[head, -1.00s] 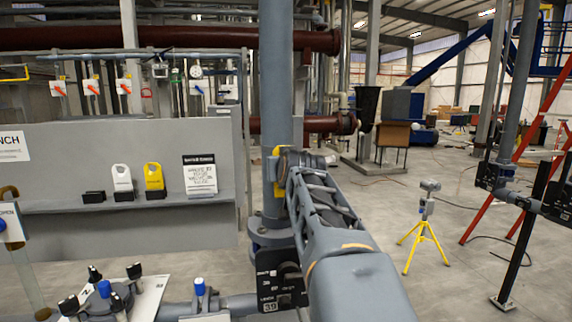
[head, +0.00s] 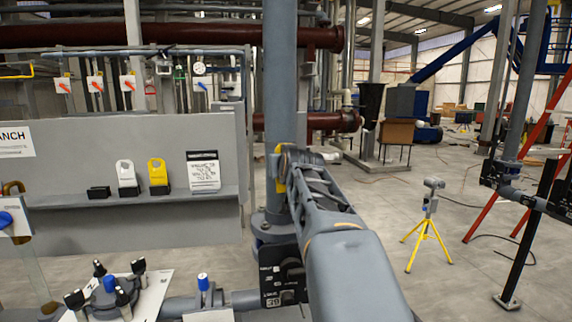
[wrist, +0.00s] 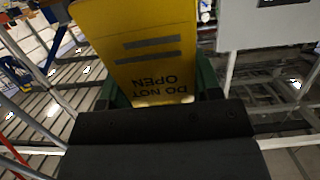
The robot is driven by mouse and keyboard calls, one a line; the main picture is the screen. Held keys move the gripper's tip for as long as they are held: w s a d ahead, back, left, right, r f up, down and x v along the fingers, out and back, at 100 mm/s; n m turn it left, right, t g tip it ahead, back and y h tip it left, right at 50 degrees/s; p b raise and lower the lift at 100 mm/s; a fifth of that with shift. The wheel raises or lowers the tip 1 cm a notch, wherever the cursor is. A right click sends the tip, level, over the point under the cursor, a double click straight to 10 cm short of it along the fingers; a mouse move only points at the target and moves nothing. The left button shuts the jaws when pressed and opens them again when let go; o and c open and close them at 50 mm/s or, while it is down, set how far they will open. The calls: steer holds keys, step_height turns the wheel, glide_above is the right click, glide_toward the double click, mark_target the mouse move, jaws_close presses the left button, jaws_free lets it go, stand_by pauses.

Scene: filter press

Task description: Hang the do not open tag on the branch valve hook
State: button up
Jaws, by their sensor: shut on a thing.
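In the wrist view, my gripper (wrist: 157,92) is shut on a yellow tag (wrist: 140,45). The tag has dark bars and the words DO NOT OPEN, upside down in the picture. In the head view my arm points away, and a yellow piece, likely the same tag (head: 280,172), shows at its far end in front of the grey column. The jaws are hidden there. A brown hook-like loop (head: 13,187) is at the left edge above a blue knob. I cannot tell whether it is the branch valve hook.
A grey panel with a shelf (head: 130,198) holds a black block, a white tag (head: 127,177), another yellow tag (head: 158,176) and a printed card (head: 203,171). A plate with several knobs (head: 110,285) is at lower left. A yellow tripod (head: 428,225) stands right on open floor.

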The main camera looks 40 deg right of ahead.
stand_by(0.4)
steer(key=o, duration=1)
steer(key=shift+s, duration=0.1)
steer(key=b+v, duration=0.4)
steer(key=v, duration=0.9)
steer(key=shift+s+a+r, duration=0.15)
steer(key=shift+s+a, duration=0.05)
steer(key=shift+s, duration=0.1)
steer(key=a+f+g+y, duration=0.2)
steer(key=f+g, duration=0.1)
steer(key=f, duration=0.7)
steer(key=a+f+g+y, duration=0.1)
steer(key=a+f+g, duration=0.1)
steer(key=f, duration=0.7)
steer(key=shift+s+a+f+n+g+y, duration=0.75)
steer(key=shift+s+a+f, duration=0.35)
steer(key=shift+a+f, duration=1.55)
steer(key=shift+s+a+f+n+g+y, duration=0.5)
steer(key=shift+s+a+f+n+g, duration=0.45)
steer(key=shift+a+f, duration=1.65)
steer(key=shift+s+a+f+n+g+y, duration=0.8)
steer(key=shift+s+a+f, duration=0.6)
steer(key=shift+f, duration=2.35)
